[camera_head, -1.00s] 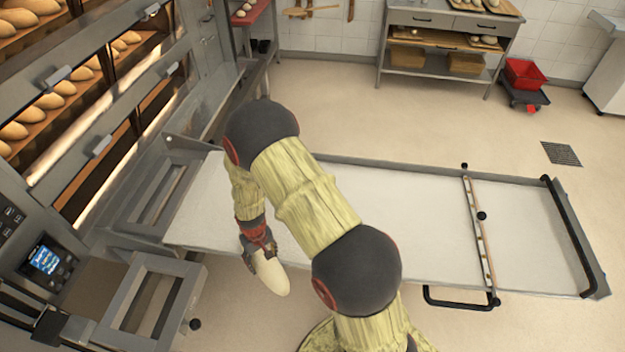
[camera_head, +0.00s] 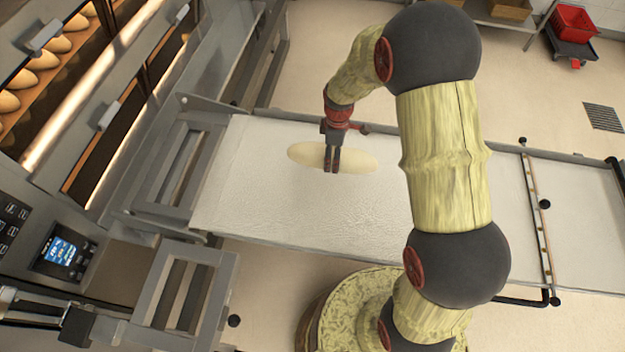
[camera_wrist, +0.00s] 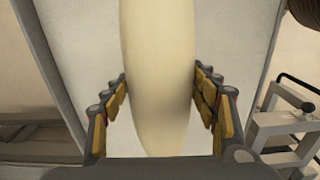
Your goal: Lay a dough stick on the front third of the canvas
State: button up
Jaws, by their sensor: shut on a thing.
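The pale dough stick (camera_head: 358,160) is in my gripper (camera_head: 332,165), gripped near its middle, with both ends sticking out left and right. It lies level along the canvas's length, over the oven-side part of the white canvas (camera_head: 290,215). Whether it touches the canvas or hangs just above it, I cannot tell. In the wrist view the dough stick (camera_wrist: 158,60) runs up the picture between the two padded fingers of my gripper (camera_wrist: 160,100), and the canvas (camera_wrist: 90,40) shows behind it.
The deck ovens (camera_head: 105,115) with loaves inside stand at the left. A grey frame (camera_head: 180,290) with a black knob juts out in front of them. A crossbar (camera_head: 540,220) spans the canvas at the right. Much of the canvas around the dough is bare.

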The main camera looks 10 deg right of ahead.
jog(key=s+a+f+b, duration=0.1)
jog(key=s+a+f, duration=0.1)
jog(key=a+f, duration=0.1)
jog(key=s+a+f+b, duration=0.1)
jog(key=s+a+f, duration=0.1)
jog(key=a, duration=0.3)
jog(key=s+a+f+b, duration=0.2)
jog(key=a+f, duration=0.2)
jog(key=shift+s+a+f, duration=0.1)
jog(key=shift+f, duration=0.15)
notch_tip(320, 180, down, 3)
jog(key=shift+a+f+b, duration=0.15)
jog(key=shift+f+b, duration=0.05)
jog(key=shift+b, duration=0.7)
jog(key=shift+r, duration=0.1)
jog(key=o, duration=1.5)
jog(key=shift+o, duration=0.3)
